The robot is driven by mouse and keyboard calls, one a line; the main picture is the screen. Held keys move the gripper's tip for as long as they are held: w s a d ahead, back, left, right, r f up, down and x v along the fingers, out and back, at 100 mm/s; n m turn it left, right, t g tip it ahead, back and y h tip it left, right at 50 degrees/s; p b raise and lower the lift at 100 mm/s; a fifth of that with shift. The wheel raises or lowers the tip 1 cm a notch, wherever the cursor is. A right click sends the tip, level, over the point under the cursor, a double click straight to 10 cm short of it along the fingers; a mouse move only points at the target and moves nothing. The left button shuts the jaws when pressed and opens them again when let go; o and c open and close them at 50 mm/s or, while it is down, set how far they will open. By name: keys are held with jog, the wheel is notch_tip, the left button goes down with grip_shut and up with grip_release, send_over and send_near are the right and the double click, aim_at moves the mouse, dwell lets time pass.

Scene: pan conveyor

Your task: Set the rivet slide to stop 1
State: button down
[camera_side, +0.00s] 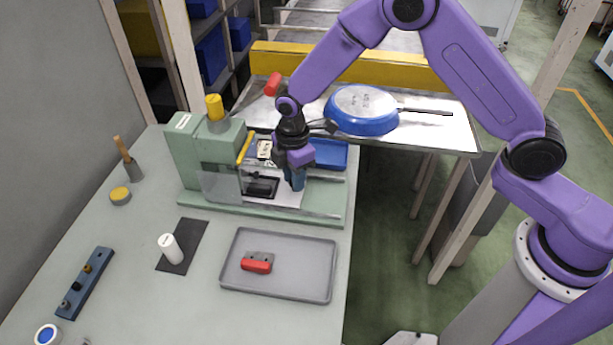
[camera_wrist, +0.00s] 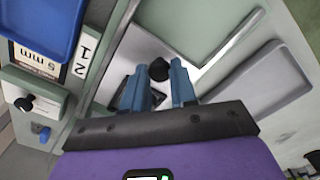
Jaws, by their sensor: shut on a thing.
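A green riveting machine (camera_side: 215,150) stands on the bench with a yellow knob on top and a yellow lever at its side. My gripper (camera_side: 296,184) reaches down to the right part of its base. In the wrist view, the blue fingers of my gripper (camera_wrist: 158,78) are shut on a black knob (camera_wrist: 158,68), one finger on either side. A pale metal plate (camera_wrist: 140,45) lies under the knob. The stop numbers 1 and 2 (camera_wrist: 84,60) are printed on a strip left of the fingers. In the side view my gripper hides the knob.
A 5 mm label (camera_wrist: 35,62) and a second black knob (camera_wrist: 22,104) lie left of the strip. A blue tray (camera_side: 330,154) sits behind my gripper. A blue pan (camera_side: 350,122) rests on the conveyor. A grey tray (camera_side: 315,270) holds a red-and-grey part (camera_side: 257,265).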

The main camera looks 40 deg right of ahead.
jog(key=c, duration=0.9)
grip_release()
jog(key=shift+r, duration=3.75)
